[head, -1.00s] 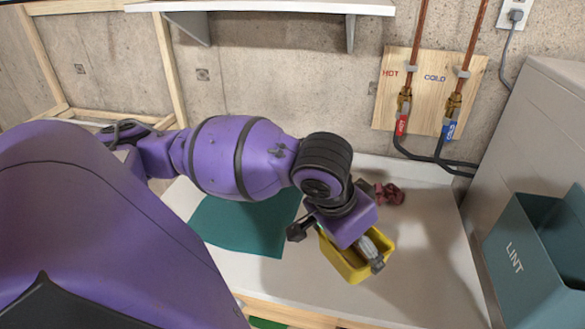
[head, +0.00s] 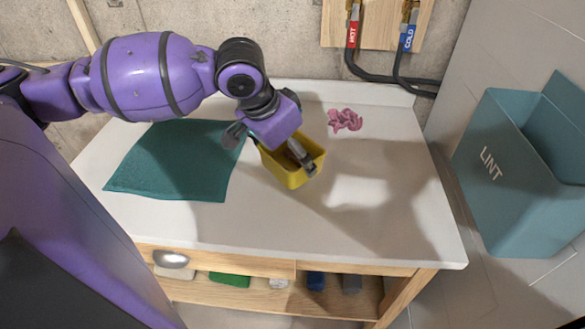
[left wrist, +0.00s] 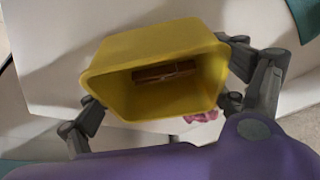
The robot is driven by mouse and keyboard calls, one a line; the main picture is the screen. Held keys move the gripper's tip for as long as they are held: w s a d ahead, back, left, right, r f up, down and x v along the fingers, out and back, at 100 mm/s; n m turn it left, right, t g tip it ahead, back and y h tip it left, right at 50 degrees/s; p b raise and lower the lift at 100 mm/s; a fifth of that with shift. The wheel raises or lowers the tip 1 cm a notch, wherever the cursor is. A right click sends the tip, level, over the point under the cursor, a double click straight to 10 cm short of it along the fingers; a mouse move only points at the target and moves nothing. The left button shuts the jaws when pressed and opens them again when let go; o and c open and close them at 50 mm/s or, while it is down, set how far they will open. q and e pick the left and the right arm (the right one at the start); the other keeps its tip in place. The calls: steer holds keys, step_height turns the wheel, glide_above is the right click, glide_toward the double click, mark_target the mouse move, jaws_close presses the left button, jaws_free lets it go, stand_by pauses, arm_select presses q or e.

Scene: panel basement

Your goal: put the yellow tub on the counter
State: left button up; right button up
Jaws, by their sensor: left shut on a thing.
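The yellow tub (head: 291,170) is in the grip of my left gripper (head: 270,150), whose fingers sit on either side of it. In the left wrist view the tub (left wrist: 155,55) shows its open mouth, with a brownish thing inside, and the fingers of my left gripper (left wrist: 175,110) flank it. The tub is over the white counter (head: 340,220), to the right of the teal cloth. Whether its base touches the counter I cannot tell. My right gripper is not in view.
A teal cloth (head: 175,160) lies on the counter's left part. A crumpled pink cloth (head: 345,120) lies behind the tub. A teal LINT bin (head: 505,180) is at the right. The counter's front right is clear. A shelf below holds several items.

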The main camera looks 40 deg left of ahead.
mark_target(291, 166)
arm_select(q)
steer(key=f+b, duration=0.1)
steer(key=f, duration=0.1)
steer(key=f+b, duration=0.1)
steer(key=f, duration=0.1)
steer(key=shift+w+a+b, duration=0.1)
steer(key=shift+a+b, duration=0.1)
steer(key=shift+b, duration=0.1)
steer(key=shift+r, duration=0.25)
steer(key=shift+f, duration=0.2)
steer(key=o, duration=1)
steer(key=shift+r, duration=0.1)
steer(key=p+v, duration=0.5)
steer(key=v, duration=0.7)
steer(key=shift+r, duration=0.1)
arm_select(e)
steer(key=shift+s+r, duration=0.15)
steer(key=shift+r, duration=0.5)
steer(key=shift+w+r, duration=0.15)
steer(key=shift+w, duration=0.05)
arm_select(q)
steer(key=shift+d, duration=0.1)
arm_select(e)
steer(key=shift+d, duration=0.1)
